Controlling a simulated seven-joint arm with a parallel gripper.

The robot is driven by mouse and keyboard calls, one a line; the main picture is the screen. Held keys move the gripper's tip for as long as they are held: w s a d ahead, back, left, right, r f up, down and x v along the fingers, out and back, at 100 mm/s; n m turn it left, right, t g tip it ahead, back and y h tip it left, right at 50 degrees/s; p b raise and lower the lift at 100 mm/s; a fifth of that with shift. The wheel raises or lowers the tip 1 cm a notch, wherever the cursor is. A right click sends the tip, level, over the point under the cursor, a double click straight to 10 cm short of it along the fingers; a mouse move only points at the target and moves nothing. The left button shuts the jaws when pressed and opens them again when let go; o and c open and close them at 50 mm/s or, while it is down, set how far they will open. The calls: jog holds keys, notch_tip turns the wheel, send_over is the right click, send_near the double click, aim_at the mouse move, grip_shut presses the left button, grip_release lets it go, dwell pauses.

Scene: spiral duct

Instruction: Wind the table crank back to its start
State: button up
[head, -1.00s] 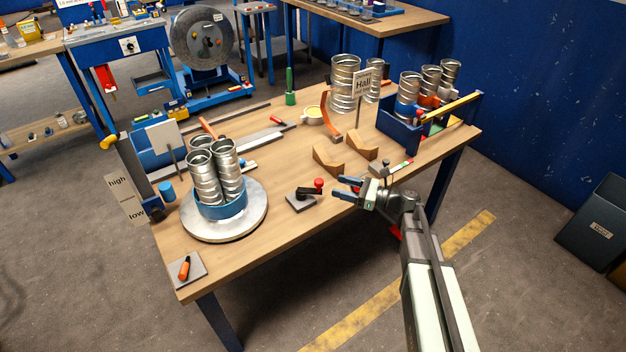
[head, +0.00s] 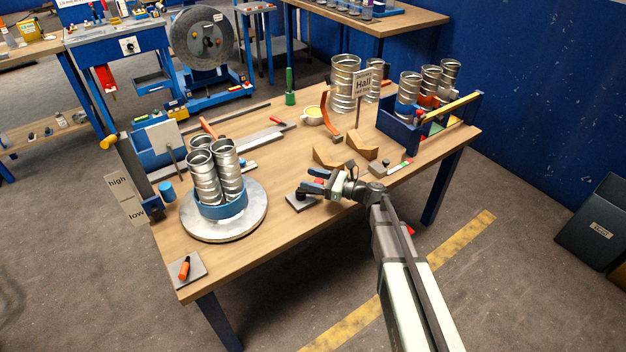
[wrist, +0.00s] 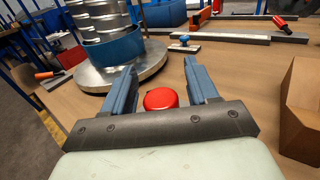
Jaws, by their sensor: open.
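The crank is a dark arm with a red knob on a grey plate (head: 300,202) near the table's front edge. My gripper (head: 313,180) is open at the crank, its blue fingers reaching left over it and hiding much of the arm. In the wrist view the red knob (wrist: 161,98) lies between the two open fingers (wrist: 158,82), near their base, with gaps on both sides. Contact with the knob cannot be told.
A round metal turntable (head: 228,228) with a blue ring (head: 222,210) and several metal ducts stands left of the crank. A plate with an orange handle (head: 184,268) is at the front left corner. Wooden blocks (head: 362,146) and a blue crate (head: 397,128) are behind right.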

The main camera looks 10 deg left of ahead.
grip_shut()
dwell(0.4)
jog(key=shift+s+t, duration=0.15)
jog(key=shift+t, duration=0.15)
jog(key=m+t, duration=0.1)
jog(key=s+m+t+h, duration=0.1)
jog(key=t, duration=0.1)
jog(key=m+t+h, duration=0.1)
jog(key=shift+s+d+m+t, duration=0.1)
jog(key=shift+s+m+t, duration=0.2)
jog(key=shift+s+m+t+h, duration=0.2)
jog(key=shift+m+t+h, duration=0.6)
jog(key=shift+t, duration=0.3)
jog(key=shift+s+m+t+h, duration=0.2)
jog(key=shift+m+t+h, duration=0.5)
jog(key=shift+m+t, duration=0.3)
jog(key=shift+a, duration=0.2)
jog(key=shift+s+a+m+t+h, duration=0.1)
jog(key=shift+s+m+t+h, duration=0.05)
jog(key=shift+m+t+h, duration=0.6)
jog(key=shift+s+a+m+t+h, duration=0.15)
jog(key=shift+m+t+h, duration=0.35)
jog(key=shift+h, duration=0.35)
grip_release()
